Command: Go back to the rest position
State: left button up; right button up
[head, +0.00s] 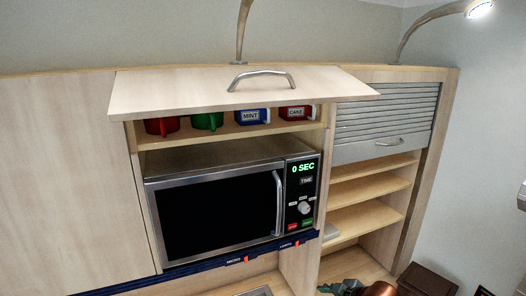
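Neither of my grippers shows in the head view. The upper cupboard's flap door (220,88) is raised and sticks out over the shelf. Under it, a red mug (162,127), a green mug (207,121), a blue mug labelled MINT (252,116) and another red mug with a label (297,112) stand on the shelf, their tops hidden by the door. The microwave (220,214) below is shut, and its display reads 0 SEC.
A slatted grey shutter (385,117) is down over the right cabinet, with open shelves (370,190) below. A copper-coloured object (381,289) and a dark box (428,279) are at the lower right. Two curved lamps rise above the cabinets.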

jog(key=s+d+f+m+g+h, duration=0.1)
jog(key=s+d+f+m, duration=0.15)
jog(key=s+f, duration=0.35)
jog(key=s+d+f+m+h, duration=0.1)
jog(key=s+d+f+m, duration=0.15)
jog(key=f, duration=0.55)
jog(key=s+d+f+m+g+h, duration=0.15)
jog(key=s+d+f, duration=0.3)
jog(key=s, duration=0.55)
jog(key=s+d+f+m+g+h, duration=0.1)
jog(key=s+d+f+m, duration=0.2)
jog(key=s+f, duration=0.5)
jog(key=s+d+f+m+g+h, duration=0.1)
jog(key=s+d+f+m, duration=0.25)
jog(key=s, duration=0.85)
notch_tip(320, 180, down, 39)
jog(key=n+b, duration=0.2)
jog(key=b, duration=1)
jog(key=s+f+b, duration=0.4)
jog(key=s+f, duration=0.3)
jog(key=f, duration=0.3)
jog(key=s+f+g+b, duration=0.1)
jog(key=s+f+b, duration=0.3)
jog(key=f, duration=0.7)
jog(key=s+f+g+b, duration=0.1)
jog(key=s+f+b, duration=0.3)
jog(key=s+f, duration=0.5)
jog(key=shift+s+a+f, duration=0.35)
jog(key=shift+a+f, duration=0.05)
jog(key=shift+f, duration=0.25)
